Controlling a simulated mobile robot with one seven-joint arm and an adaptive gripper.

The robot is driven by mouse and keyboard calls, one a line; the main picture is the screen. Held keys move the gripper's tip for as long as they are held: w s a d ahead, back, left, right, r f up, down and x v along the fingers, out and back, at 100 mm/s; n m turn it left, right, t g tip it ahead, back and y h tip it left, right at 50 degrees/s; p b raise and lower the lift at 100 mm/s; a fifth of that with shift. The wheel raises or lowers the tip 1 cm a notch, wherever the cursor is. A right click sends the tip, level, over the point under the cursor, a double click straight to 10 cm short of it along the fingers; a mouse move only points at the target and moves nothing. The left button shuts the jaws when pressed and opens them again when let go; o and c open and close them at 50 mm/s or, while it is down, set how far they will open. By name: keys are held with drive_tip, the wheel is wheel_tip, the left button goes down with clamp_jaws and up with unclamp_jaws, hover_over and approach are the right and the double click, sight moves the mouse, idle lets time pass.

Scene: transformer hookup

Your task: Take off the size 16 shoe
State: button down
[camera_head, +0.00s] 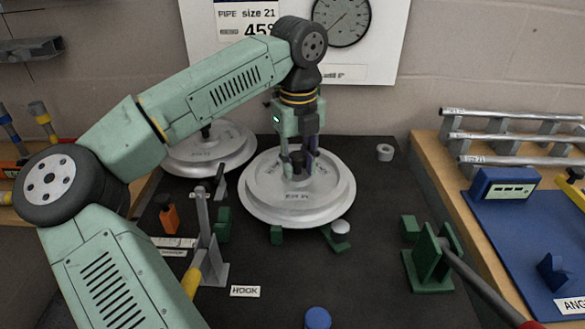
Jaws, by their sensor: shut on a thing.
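A large round grey-white shoe (325,205) lies flat in the middle of the dark bench top; its markings are too small to read surely. My gripper (298,170) points down at its centre and is shut on a dark knob there. The fingers partly hide the knob. I cannot tell whether the shoe rests on its seat or is slightly raised. A second, similar round shoe (235,150) lies behind and to the left, with a dark knob at its centre, partly hidden by my arm. Its size cannot be read.
A sign (245,14) reads "PIPE size 21" beside a dial (341,18). A grey hook post (202,225) stands front left of the middle shoe. A green bracket with a long lever (432,262) stands front right. Pipes (510,139) lie on a rack at right. A small white ring (385,152) lies behind right.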

drive_tip(key=shift+w+p, duration=0.15)
drive_tip(key=shift+p, duration=0.4)
drive_tip(key=shift+w+a+r+p, duration=0.1)
drive_tip(key=shift+r+p, duration=0.25)
drive_tip(key=shift+r, duration=0.4)
drive_tip(key=c, duration=1.2)
unclamp_jaws()
drive_tip(key=shift+r+p, duration=1.6)
drive_tip(key=shift+r, duration=0.9)
